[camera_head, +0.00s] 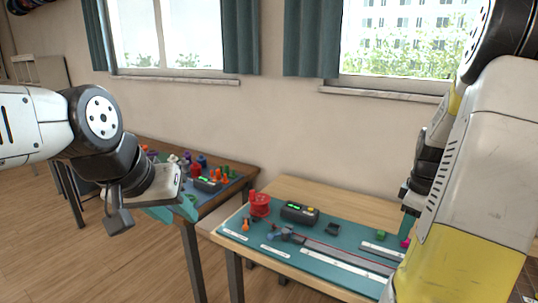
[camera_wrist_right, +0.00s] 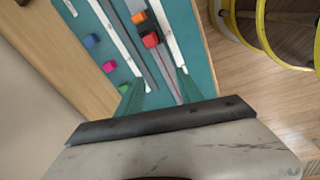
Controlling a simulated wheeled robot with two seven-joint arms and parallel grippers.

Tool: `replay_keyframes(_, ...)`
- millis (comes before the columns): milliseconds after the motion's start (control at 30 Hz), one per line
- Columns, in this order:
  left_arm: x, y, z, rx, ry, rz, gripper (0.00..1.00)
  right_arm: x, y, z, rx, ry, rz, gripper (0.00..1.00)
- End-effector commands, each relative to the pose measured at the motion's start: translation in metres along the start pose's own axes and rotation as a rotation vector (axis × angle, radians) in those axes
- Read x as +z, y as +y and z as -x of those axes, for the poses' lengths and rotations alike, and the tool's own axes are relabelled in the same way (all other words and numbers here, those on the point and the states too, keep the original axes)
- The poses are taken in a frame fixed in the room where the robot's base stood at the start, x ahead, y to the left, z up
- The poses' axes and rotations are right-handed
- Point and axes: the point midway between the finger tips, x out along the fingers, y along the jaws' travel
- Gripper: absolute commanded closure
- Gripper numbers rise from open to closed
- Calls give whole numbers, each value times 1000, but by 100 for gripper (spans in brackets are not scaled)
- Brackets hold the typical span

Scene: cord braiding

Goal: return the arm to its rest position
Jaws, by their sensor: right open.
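My right arm comes in from the upper right in the head view, and its gripper (camera_head: 407,222) hangs over the right part of the teal mat (camera_head: 232,246). In the right wrist view the two teal fingers of this gripper (camera_wrist_right: 160,88) are spread apart with nothing held between them. The mat also shows below them. My left gripper (camera_head: 176,211) is at the left in the head view, in front of the back table. Its teal fingers point down and right, partly hidden by its housing, and I see no object held in it.
The front table (camera_head: 300,190) carries a red spool-like piece (camera_head: 260,205), a dark device with a green display (camera_head: 299,212) and long rails. Blue (camera_wrist_right: 91,41), magenta (camera_wrist_right: 109,66) and red (camera_wrist_right: 150,40) blocks lie on the mat. A yellow ring-shaped frame (camera_wrist_right: 262,25) stands beyond the table edge.

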Motion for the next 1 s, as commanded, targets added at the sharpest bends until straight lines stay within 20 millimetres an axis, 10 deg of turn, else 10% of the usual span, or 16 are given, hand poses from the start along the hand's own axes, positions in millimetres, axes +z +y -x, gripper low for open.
replay_keyframes(200, 0, 0, 0, 0, 0, 0, 64, -81, -86, 95, 82, 157, -248, 56)
replay_keyframes(533, 0, 0, 0, 0, 0, 0, 64, -113, -224, 167, 18, 412, -600, 56)
replay_keyframes(1000, 0, 0, 0, 0, 0, 0, 64, -110, -261, 176, -41, 476, -712, 56)
